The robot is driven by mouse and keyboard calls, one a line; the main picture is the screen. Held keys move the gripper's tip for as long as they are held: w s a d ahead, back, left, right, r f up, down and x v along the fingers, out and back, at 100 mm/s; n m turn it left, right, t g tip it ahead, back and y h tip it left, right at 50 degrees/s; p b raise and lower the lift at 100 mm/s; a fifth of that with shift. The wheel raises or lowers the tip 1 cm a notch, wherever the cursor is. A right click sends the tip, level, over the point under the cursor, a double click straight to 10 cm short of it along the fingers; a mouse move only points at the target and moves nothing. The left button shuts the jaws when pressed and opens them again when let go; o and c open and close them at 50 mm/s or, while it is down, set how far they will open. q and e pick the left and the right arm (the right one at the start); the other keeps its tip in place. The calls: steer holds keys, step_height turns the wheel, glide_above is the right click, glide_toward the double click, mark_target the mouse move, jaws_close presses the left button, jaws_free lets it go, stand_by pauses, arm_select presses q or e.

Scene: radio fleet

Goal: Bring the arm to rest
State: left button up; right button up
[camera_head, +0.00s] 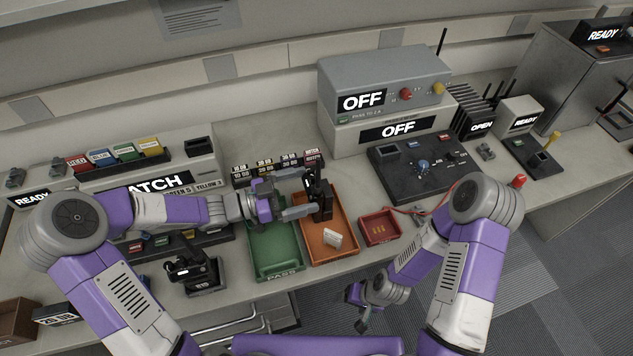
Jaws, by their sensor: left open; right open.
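My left gripper (302,194) is open over the boundary of the green and orange trays, its fingers pointing right. A black handheld radio (319,196) is upright at its fingertips, over the orange tray (342,254). I cannot tell whether the fingers touch it or whether its base rests on the tray. A small white tag (333,239) lies in the orange tray. My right gripper (357,308) is open and empty, low in front of the bench edge, over the floor.
The green PASS tray (282,272) is left of the orange one; a small red tray (379,228) is right of it. Grey OFF boxes (392,103) and a dark control panel (392,179) stand behind. Floor in front is clear.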

arm_select(q)
steer(key=shift+v, duration=0.8)
steer(key=b+x, duration=0.1)
steer(key=x, duration=0.2)
steer(key=b+x, duration=0.1)
steer(key=x, duration=0.3)
steer(key=shift+d+f, duration=0.2)
steer(key=shift+d+r+p, duration=0.1)
steer(key=shift+r+p, duration=0.95)
steer(key=shift+r, duration=1.75)
steer(key=shift+f, duration=0.15)
